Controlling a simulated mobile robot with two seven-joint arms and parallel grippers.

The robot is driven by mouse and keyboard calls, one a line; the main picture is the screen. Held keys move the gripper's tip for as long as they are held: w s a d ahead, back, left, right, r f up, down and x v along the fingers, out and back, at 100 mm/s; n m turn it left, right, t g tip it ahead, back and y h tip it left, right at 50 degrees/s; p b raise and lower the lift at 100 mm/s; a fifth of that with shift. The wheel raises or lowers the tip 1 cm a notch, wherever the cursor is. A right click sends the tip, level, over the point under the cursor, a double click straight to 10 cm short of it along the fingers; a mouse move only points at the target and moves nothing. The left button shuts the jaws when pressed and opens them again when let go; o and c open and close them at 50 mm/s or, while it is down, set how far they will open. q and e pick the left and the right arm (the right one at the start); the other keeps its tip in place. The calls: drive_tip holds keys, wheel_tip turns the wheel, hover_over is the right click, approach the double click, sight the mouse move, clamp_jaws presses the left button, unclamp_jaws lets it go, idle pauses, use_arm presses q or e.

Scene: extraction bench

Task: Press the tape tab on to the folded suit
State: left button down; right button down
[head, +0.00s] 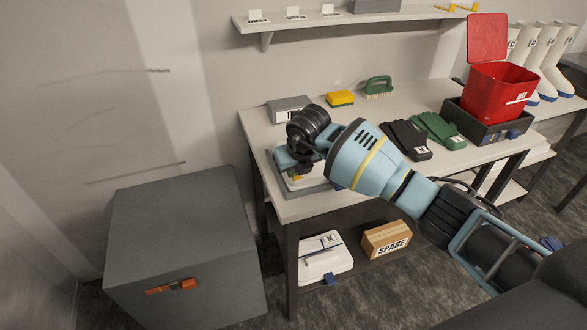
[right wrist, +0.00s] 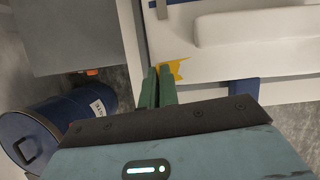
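The folded suit (head: 305,183) is a white bundle on a grey tray (head: 322,190) at the bench's left end, partly hidden by my right arm in the head view. In the right wrist view the suit (right wrist: 235,58) is a broad white surface with blue strips. The yellow tape tab (right wrist: 176,69) lies on its edge, partly hidden by the green fingers. My right gripper (right wrist: 159,70) has its fingers side by side, shut, with the tips at the tab; I cannot tell whether they touch it. My left gripper is not in view.
A grey cabinet (head: 180,240) with an orange handle stands left of the bench. Black gloves (head: 406,138), green gloves (head: 438,130) and a red bin (head: 497,90) are to the right. A grey box (head: 287,106) stands behind the tray. A blue drum (right wrist: 50,130) shows low.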

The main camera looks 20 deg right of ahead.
drive_tip(key=shift+f, duration=0.1)
drive_tip(key=c, duration=1.6)
unclamp_jaws()
